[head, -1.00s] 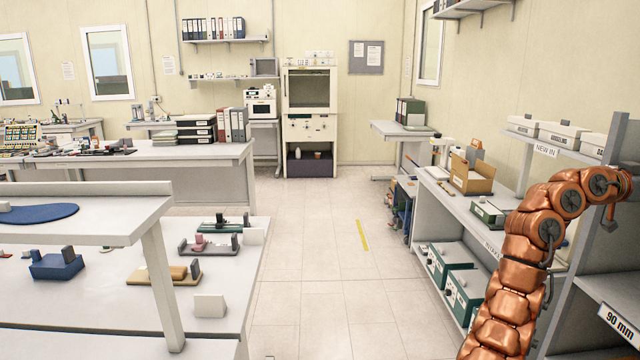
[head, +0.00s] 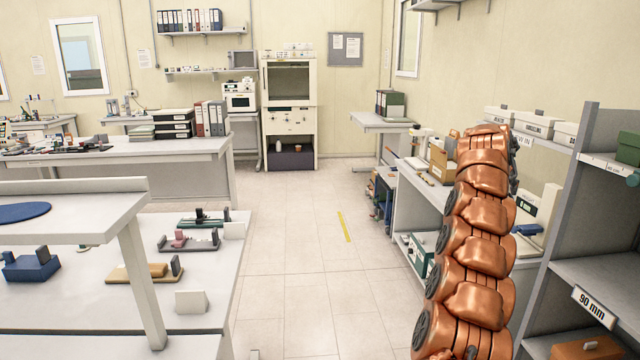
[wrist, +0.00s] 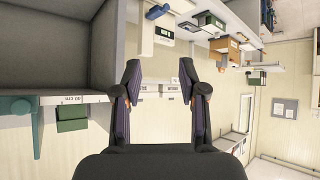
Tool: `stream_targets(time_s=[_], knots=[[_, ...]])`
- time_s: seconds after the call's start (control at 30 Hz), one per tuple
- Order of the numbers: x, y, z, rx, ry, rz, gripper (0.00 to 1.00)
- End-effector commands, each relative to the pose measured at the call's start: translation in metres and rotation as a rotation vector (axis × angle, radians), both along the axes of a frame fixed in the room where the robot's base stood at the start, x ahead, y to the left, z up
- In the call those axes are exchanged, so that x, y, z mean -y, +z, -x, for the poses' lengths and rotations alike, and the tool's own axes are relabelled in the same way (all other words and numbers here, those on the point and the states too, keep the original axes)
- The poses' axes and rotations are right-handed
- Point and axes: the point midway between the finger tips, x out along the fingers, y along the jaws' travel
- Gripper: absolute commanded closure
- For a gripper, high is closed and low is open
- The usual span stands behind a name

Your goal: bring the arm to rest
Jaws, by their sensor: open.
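My copper-coloured arm rises upright at the right of the head view, in front of the right-hand bench. My gripper is hidden behind the arm in the head view. In the wrist view my gripper (wrist: 161,85) shows two dark fingers standing apart with nothing between them. The wrist view is turned on its side or over, with shelves at the top and a wall behind the fingers.
A grey shelf rack (head: 562,190) with a "90 mm" label stands close right of my arm. A white table (head: 75,300) with small fixtures stands at the left. A right bench (head: 408,210) holds boxes. The tiled floor (head: 300,260) between is clear.

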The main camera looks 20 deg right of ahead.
Motion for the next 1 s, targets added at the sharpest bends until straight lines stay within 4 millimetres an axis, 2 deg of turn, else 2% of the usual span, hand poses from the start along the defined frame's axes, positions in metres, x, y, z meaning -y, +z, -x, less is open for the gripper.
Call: stream_targets(time_s=[0.03,0.23,0.47,0.63,0.77,1.0], knots=[[-0.021,-0.002,-0.009,-0.014,0.047,-0.028,0.58],[-0.101,-0.011,-0.028,-0.072,0.212,-0.122,0.58],[-0.198,-0.022,-0.026,-0.155,0.393,-0.209,0.58],[-0.269,-0.033,-0.007,-0.228,0.516,-0.264,0.58],[-0.319,-0.042,0.016,-0.289,0.602,-0.298,0.58],[-0.401,-0.063,0.078,-0.409,0.736,-0.353,0.58]])
